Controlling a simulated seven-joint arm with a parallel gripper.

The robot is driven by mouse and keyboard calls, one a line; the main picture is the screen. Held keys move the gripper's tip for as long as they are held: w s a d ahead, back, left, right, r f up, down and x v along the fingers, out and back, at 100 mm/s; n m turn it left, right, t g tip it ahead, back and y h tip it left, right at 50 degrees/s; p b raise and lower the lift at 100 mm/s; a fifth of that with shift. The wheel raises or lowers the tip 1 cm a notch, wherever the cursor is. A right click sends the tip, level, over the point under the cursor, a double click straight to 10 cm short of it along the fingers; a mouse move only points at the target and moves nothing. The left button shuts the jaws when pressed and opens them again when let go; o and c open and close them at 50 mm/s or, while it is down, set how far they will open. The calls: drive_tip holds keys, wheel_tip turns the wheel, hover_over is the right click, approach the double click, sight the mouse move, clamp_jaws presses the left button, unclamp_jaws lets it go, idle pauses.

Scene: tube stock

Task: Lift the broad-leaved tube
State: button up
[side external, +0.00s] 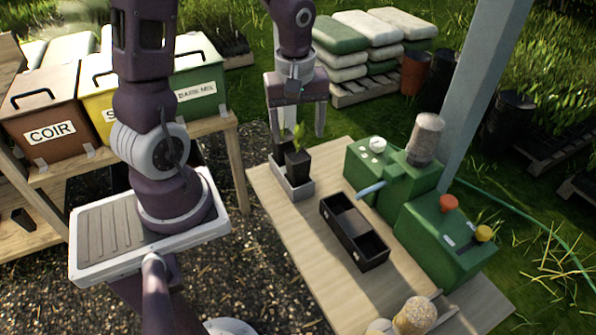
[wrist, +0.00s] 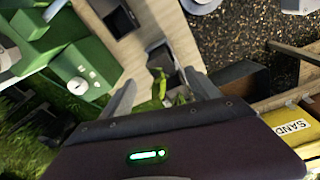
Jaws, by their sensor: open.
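A dark square tube (side external: 298,165) with a small green broad-leaved plant (side external: 299,137) stands upright at a grey holder (side external: 279,180) on the far left end of the wooden bench. My gripper (side external: 302,133) is open and points down above the holder, with its fingers on either side of the leaves. In the wrist view the tube (wrist: 161,58) and its leaves (wrist: 158,88) show between the spread fingers of my gripper (wrist: 160,80). The fingers appear apart from the tube. The tube's lower part is partly hidden by the holder.
A black two-compartment tray (side external: 326,207) lies on the bench (side external: 300,240) near the tube. A green machine (side external: 440,240) with knobs stands along the right side. A cork-coloured cylinder (side external: 415,316) is at the near end. Bins (side external: 45,115) stand on a shelf at left.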

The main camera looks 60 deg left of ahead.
sight(296, 155)
drive_tip(key=f+n, duration=0.1)
drive_tip(key=f, duration=0.1)
drive_tip(key=a+f+n, duration=0.1)
drive_tip(key=f, duration=0.1)
drive_tip(key=f+n+h, duration=0.1)
drive_tip(key=f, duration=0.1)
drive_tip(key=shift+w+a+g, duration=0.2)
drive_tip(key=shift+a+g, duration=0.15)
drive_tip(key=shift+g, duration=0.05)
drive_tip(key=f, duration=0.6)
drive_tip(key=shift+w+d+f, duration=0.15)
drive_tip(key=shift+d+f, duration=0.05)
drive_tip(key=shift+f, duration=0.05)
clamp_jaws()
